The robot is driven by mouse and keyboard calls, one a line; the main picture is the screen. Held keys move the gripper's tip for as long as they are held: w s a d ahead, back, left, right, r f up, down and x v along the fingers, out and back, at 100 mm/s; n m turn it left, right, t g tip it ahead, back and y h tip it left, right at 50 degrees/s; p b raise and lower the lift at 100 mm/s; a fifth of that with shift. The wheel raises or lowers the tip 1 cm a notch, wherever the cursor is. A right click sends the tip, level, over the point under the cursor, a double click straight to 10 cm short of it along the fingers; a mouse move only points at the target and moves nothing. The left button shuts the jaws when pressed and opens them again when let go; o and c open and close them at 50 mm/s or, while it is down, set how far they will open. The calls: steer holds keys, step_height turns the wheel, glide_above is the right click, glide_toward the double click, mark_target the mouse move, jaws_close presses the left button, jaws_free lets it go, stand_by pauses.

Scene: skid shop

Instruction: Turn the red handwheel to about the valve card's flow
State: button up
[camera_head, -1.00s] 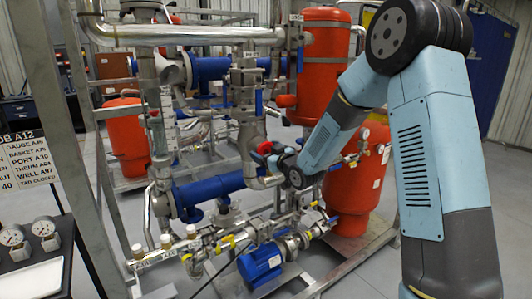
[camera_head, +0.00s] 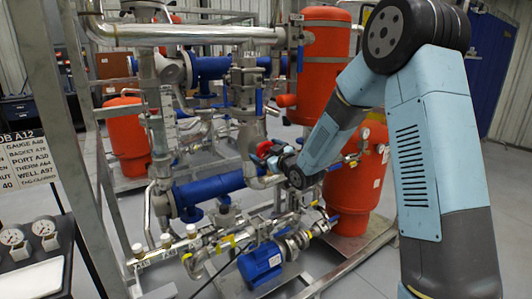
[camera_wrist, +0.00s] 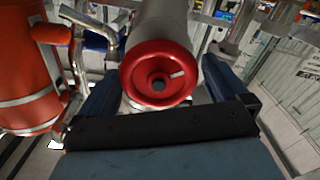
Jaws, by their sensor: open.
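The red handwheel (camera_wrist: 158,64) faces the camera in the middle of the wrist view, on the end of a grey pipe-like body. A short white mark shows on its right side. My gripper (camera_wrist: 160,80) is open, with one blue finger on each side of the wheel. Gaps show between the fingers and the rim, though I cannot tell the depth exactly. In the head view, the handwheel shows as a small red patch (camera_head: 264,148) beside my wrist, which partly hides it. No card clearly marked as the valve card is readable.
A white lettered sign (camera_head: 28,160) stands at the left, above a bench with two gauges (camera_head: 43,227). Pipes, a blue pump (camera_head: 262,264) and a red tank (camera_head: 355,190) crowd the skid around my arm. A red tank (camera_wrist: 28,75) also stands left in the wrist view.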

steer(key=v, duration=1.3)
steer(key=shift+s+d, duration=0.2)
steer(key=shift+s, duration=0.05)
steer(key=s+d+r+m+g+h, duration=0.3)
steer(key=s+d+r+m+h, duration=0.45)
steer(key=d, duration=0.45)
steer(key=s+d+r+m+g+h, duration=0.1)
steer(key=s+g, duration=0.2)
steer(key=s, duration=0.9)
steer(key=s+d+r+m+g+h, duration=0.1)
steer(key=s+d+m+g, duration=0.1)
steer(key=s, duration=1.1)
steer(key=shift+d+g, duration=0.3)
steer(key=shift+g, duration=0.4)
steer(key=shift+r+m+h, duration=0.1)
steer(key=shift+m+h, duration=0.15)
